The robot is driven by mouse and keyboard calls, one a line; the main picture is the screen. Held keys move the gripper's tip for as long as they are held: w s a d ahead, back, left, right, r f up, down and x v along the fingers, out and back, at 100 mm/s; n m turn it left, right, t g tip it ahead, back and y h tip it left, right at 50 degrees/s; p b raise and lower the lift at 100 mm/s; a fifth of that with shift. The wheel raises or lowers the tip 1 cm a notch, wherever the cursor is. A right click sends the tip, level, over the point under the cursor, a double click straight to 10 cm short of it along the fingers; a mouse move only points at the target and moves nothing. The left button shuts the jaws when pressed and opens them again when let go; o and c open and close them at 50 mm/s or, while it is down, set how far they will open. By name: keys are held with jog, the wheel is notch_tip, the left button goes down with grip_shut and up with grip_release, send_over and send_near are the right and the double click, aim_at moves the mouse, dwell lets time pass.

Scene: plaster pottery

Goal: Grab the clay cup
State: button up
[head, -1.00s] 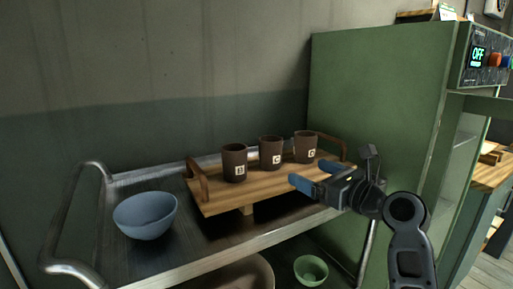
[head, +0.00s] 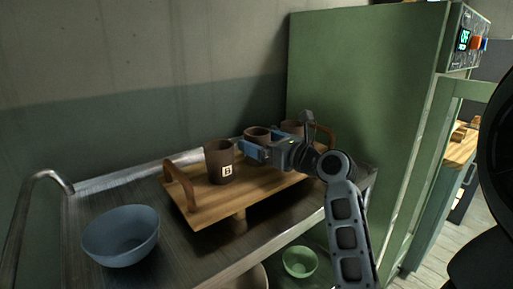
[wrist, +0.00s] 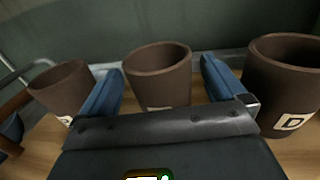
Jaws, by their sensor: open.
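Several brown clay cups stand in a row on a wooden tray (head: 237,202). The left cup (head: 218,163) carries a "B" label. The middle cup (head: 257,134) is mostly hidden behind my gripper (head: 252,152) in the head view. The right cup (head: 292,128) is partly hidden by my arm. In the wrist view, my gripper (wrist: 162,78) is open, with its blue fingers on either side of the middle cup (wrist: 158,75). The left cup (wrist: 62,88) and the right cup (wrist: 287,85), labelled "D", stand outside the fingers. I cannot tell whether the fingers touch the middle cup.
The tray with its raised handles rests on a metal cart (head: 172,262). A blue bowl (head: 121,236) sits at the cart's left. A green bowl (head: 300,262) is on a lower level. A tall green cabinet (head: 365,120) stands at the right.

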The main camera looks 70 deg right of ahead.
jog(key=shift+x, duration=0.9)
jog(key=c, duration=1.2)
